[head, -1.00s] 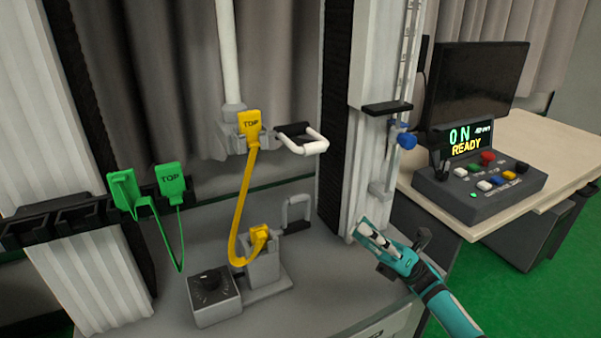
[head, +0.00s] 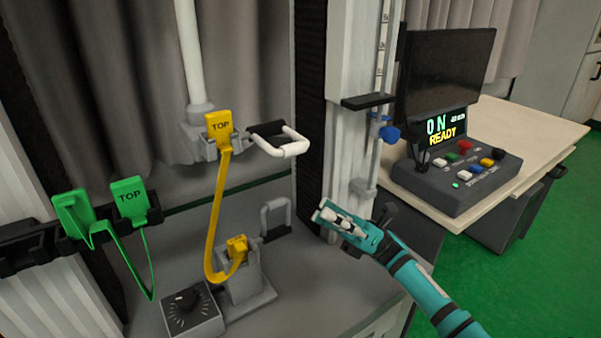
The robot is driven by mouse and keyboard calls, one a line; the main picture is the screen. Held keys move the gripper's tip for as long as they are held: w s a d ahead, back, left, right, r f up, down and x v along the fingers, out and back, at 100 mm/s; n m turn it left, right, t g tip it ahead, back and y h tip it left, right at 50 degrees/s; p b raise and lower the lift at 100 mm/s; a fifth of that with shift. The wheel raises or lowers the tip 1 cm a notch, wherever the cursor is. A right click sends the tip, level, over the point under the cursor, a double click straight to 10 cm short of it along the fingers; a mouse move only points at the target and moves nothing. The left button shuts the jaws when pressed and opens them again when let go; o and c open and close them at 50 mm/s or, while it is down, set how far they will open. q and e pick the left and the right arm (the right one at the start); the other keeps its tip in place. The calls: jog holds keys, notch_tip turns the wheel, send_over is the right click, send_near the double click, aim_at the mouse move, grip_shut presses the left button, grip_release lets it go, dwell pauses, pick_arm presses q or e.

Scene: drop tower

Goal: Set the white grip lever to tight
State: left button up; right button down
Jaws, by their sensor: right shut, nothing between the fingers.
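The white grip lever (head: 290,147) is a U-shaped white handle with black arms, sticking out to the right of the upper clamp (head: 196,143). A similar pale grey U-shaped handle (head: 268,212) stands upright on the right of the lower clamp (head: 243,277). A yellow strap (head: 215,220) with a TOP tag joins both clamps. My right gripper (head: 322,214) is shut and empty, pointing left. It is below and right of the white lever and right of the lower handle, apart from both. My left gripper is not in view.
A grey column with a black ledge (head: 368,101) and blue knob (head: 389,133) stands behind my right gripper. Green TOP tags (head: 128,197) hang on a rack at left. A dial box (head: 190,308) sits below. A control console (head: 458,180) is on the right-hand table.

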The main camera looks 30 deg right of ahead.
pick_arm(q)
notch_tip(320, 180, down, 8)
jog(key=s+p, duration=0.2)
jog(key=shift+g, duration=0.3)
pick_arm(e)
jog(key=w+a+r, duration=0.1)
jog(key=a+r, duration=0.4)
jog(key=r, duration=0.3)
jog(key=shift+w+r, duration=0.3)
jog(key=shift+r, duration=0.1)
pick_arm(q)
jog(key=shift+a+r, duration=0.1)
pick_arm(e)
jog(key=shift+w, duration=0.1)
